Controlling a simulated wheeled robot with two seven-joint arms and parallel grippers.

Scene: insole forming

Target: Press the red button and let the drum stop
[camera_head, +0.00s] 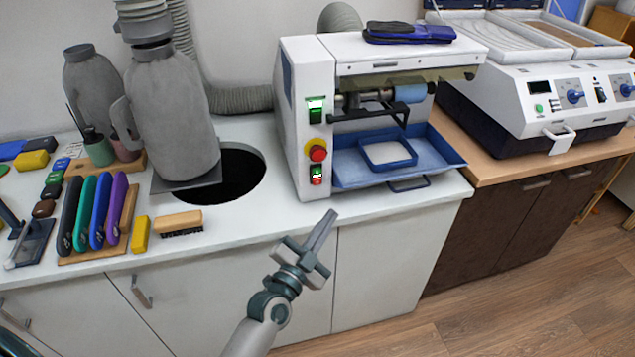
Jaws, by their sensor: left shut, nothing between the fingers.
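The red button (318,153) sits on a yellow collar on the front left panel of the white grinding machine (302,75). The drum (408,93), a blue roller on a metal shaft, shows in the machine's opening under the top cover. I cannot tell from this one picture whether it turns. My left gripper (325,226) is shut and empty. It is in front of the counter's front edge, below the red button in the picture and apart from it, with its fingers pointing up and slightly right. My right gripper is not in view.
A green-lit switch (316,109) is above the button and a red-green switch (317,175) below it. A blue tray (440,150) juts out to the right.

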